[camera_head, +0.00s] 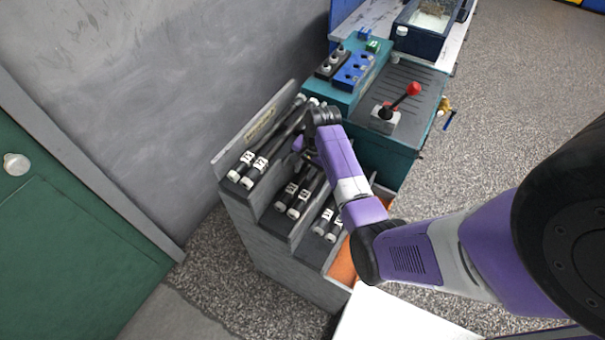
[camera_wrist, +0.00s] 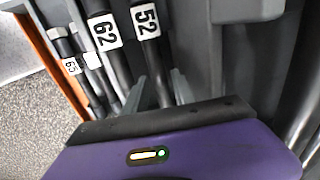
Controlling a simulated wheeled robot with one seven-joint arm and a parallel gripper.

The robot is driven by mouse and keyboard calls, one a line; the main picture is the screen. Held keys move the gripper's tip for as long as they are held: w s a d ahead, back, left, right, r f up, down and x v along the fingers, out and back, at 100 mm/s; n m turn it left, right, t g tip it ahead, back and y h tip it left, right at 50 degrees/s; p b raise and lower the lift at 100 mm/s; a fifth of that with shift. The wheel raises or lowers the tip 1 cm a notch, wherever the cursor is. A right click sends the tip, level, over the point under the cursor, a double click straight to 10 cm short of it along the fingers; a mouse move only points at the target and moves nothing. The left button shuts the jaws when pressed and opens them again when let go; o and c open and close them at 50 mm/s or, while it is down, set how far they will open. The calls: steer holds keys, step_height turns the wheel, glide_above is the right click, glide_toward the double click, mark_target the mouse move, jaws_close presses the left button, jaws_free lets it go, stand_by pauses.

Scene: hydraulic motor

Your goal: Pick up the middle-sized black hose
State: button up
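Middle-sized black hoses with white end labels lie in the middle tier of the grey rack, in the head view (camera_head: 293,200). In the wrist view, one carries the label 62 (camera_wrist: 98,12) and the other the label 52 (camera_wrist: 152,50). My gripper (camera_wrist: 158,92) is low over this tier. Its two grey fingers stand apart, one on each side of the hose labelled 52. I cannot tell whether they touch it. In the head view, my gripper (camera_head: 304,150) is largely hidden by my wrist. The far ends of these hoses are hidden by my arm and gripper.
The grey rack (camera_head: 262,240) has longer hoses (camera_head: 267,150) in its left tier and shorter ones (camera_head: 327,215) in its right tier. An orange bin (camera_head: 343,265) lies at its right. A teal bench with a red-knobbed lever (camera_head: 413,90) stands behind. The wall is close on the left.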

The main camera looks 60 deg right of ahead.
jaws_close()
stand_by(1.4)
